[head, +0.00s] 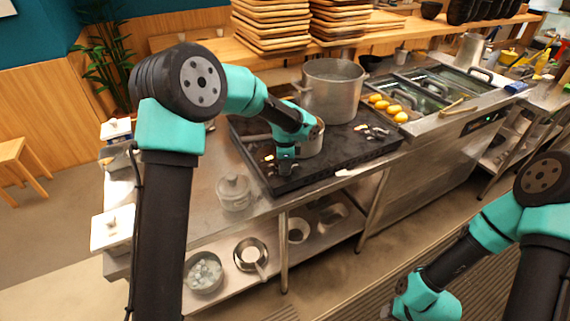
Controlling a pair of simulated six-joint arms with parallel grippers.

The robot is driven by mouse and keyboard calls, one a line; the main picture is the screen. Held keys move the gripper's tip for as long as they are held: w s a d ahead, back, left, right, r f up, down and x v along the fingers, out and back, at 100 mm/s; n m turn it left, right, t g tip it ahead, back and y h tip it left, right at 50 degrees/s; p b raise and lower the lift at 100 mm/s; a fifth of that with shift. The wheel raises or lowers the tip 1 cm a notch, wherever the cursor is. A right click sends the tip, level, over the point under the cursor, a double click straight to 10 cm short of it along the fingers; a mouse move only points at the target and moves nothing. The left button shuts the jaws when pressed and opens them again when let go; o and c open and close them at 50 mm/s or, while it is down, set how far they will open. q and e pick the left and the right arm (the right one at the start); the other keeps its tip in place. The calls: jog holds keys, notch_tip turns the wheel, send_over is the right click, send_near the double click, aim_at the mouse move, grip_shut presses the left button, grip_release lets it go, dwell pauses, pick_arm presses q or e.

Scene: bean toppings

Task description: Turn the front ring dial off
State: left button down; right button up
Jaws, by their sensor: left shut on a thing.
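The black stove top (345,158) sits on the steel counter, with a large steel pot (333,92) at its back and a smaller pan (312,145) at its front left. My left gripper (285,166) points down at the stove's front left, just in front of the small pan. It is shut on what appears to be the front ring dial, which it hides. The dial's setting cannot be seen. My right gripper (392,308) is low at the bottom of the view, away from the stove, and its fingers are too unclear to judge.
A lidded glass jar (234,193) stands on the counter left of the stove. Wooden boards (270,25) are stacked behind. Bowls and a pan (250,254) are on the lower shelf.

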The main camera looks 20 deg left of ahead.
dwell(0.3)
pick_arm(q)
jog(key=c, duration=1.1)
grip_release()
jog(key=shift+r, duration=0.15)
notch_tip(320, 180, up, 17)
jog(key=shift+r, duration=0.1)
